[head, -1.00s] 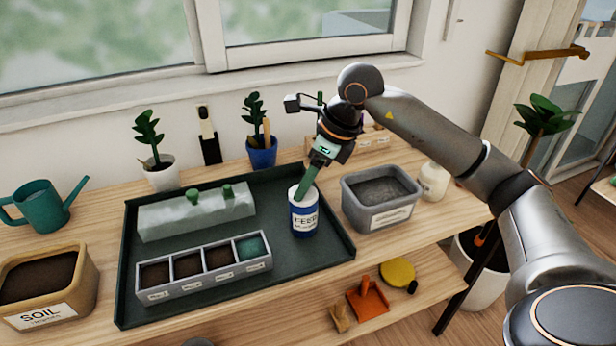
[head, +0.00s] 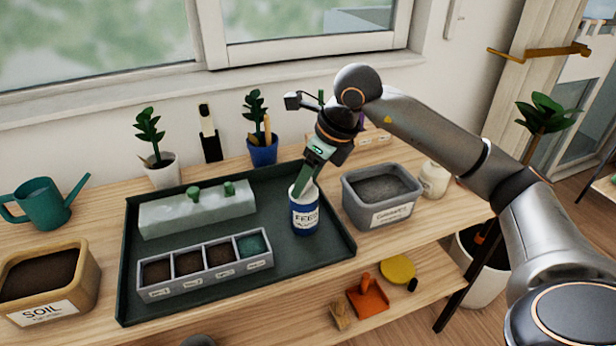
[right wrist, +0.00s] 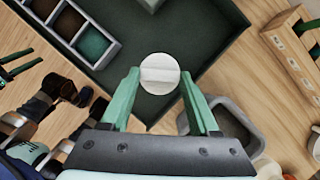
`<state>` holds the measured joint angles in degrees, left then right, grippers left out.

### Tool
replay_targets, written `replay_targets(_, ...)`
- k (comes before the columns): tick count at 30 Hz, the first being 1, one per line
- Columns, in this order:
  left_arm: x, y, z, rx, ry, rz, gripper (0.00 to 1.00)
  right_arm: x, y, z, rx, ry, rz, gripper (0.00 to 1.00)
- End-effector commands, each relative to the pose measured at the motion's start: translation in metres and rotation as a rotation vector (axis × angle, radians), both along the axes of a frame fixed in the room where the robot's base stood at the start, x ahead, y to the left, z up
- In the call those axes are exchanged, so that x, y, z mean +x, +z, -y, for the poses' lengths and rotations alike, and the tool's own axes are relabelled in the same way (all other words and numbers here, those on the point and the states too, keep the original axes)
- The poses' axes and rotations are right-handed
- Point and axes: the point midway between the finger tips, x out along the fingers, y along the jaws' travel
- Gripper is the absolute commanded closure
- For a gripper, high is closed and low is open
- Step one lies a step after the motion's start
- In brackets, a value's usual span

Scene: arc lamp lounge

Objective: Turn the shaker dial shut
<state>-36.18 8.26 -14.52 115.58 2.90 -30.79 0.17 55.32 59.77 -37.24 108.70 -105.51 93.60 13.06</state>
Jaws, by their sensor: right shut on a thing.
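The shaker (head: 304,217) is a white and blue bottle with a "FEED" label. It stands upright on the right part of the dark green tray (head: 325,245). Its round white dial (right wrist: 160,73) is on top, with a raised bar across it, in the right wrist view. My right gripper (head: 301,192) comes down from above and is shut on the dial, with one green finger on each side. The fingers partly hide the dial in the head view. My left gripper (right wrist: 17,64) shows small at the left edge of the right wrist view, fingers apart and empty.
A grey bin (head: 352,212) stands close to the right of the tray. A seedling box (head: 205,287) and a pale green block (head: 165,222) with two knobs sit left of the shaker. Potted plants stand behind. Bare tray surface lies in front of the shaker.

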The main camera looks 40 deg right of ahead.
Motion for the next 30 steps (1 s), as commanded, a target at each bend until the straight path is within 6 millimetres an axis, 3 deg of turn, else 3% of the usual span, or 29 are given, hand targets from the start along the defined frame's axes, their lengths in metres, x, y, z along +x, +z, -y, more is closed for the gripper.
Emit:
replay_targets(20, 0.0009, 0.0012, 0.0000, -0.001, 0.002, 0.003, 0.50, -0.0001, 0.0000, 0.0000, 0.000, 0.000, 0.000, 0.94)
replay_targets(21, 0.0009, 0.0012, 0.0000, -0.001, 0.002, 0.003, 0.50, -0.0001, 0.0000, 0.0000, 0.000, 0.000, 0.000, 0.37)
replay_targets(30, 0.0008, 0.0013, -0.0001, -0.001, 0.002, 0.003, 0.50, -0.0001, 0.0000, 0.0000, 0.000, 0.000, 0.000, 0.07)
